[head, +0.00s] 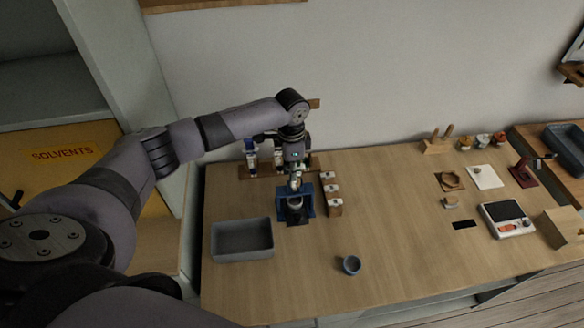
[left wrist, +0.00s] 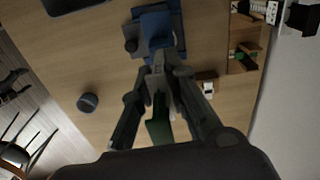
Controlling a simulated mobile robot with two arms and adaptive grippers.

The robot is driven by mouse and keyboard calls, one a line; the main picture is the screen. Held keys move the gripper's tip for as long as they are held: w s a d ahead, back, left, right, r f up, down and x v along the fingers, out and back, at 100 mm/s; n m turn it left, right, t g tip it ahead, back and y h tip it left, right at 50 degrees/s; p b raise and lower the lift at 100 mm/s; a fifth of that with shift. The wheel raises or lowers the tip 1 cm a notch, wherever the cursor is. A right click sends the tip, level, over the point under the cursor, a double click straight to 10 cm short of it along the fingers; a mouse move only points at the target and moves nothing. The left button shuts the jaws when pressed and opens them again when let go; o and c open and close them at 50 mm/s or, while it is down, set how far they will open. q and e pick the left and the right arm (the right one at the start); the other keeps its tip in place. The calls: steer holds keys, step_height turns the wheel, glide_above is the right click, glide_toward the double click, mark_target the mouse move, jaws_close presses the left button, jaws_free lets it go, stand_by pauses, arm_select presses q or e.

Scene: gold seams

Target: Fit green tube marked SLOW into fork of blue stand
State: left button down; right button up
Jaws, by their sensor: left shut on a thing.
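The blue stand (head: 281,204) is on the wooden table, below my left gripper (head: 295,184) in the head view. The stand also shows at the top of the left wrist view (left wrist: 155,24), just beyond the fingertips. My left gripper (left wrist: 162,78) is shut on the green tube (left wrist: 158,130), whose dark green part shows between the fingers. The SLOW marking cannot be read. The gripper hides much of the stand, so I cannot tell whether the tube touches its fork. My right gripper is not in view.
A grey bin (head: 242,254) is left of the stand, and a small grey cup (head: 351,265) is at the front. A wooden block with white-topped pieces (head: 335,211) stands close on the right. A rack (head: 243,172) is behind. The table's middle is clear.

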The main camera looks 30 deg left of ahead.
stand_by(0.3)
arm_select(q)
steer(key=c, duration=1.5)
jaws_free()
step_height(320, 180, up, 3)
steer(key=p, duration=0.3)
steer(key=shift+r, duration=0.1)
steer(key=shift+a+r, duration=0.1)
steer(key=shift+r, duration=4.85)
steer(key=shift+r, duration=0.1)
step_height(320, 180, up, 12)
steer(key=shift+w+a+f, duration=0.1)
